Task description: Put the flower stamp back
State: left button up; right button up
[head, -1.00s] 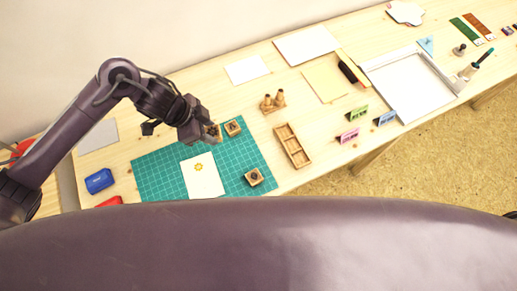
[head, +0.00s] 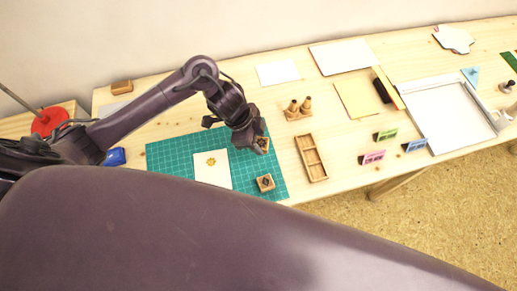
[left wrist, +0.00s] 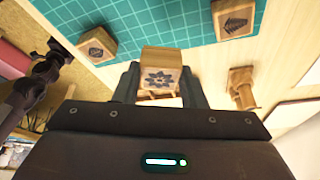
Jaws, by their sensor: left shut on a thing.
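The flower stamp (left wrist: 161,76) is a small wooden block with a dark flower on its face. It sits between the fingers of my left gripper (left wrist: 160,88) in the left wrist view. In the head view my left gripper (head: 256,143) is over the right part of the green cutting mat (head: 170,157). A wooden block shows at its fingertips; I cannot tell there whether it is the held stamp. An empty wooden tray (head: 325,177) with three compartments lies right of the mat. My right gripper is not in view.
A wooden stamp (head: 265,183) stands at the mat's lower right. The wrist view shows two other stamps, one with a shell-like pattern (left wrist: 235,18) and one with a dark pattern (left wrist: 97,45). White paper (head: 212,172) with a yellow flower print lies on the mat. A peg stand (head: 298,110) is behind the tray.

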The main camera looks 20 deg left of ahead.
pick_arm(q)
jog(key=shift+f, duration=2.75)
jog(key=shift+f+b, duration=0.1)
jog(key=shift+b, duration=0.2)
jog(key=o, duration=0.8)
jog(key=shift+o, duration=0.2)
jog(key=v, duration=1.2)
jog(key=shift+r, duration=0.2)
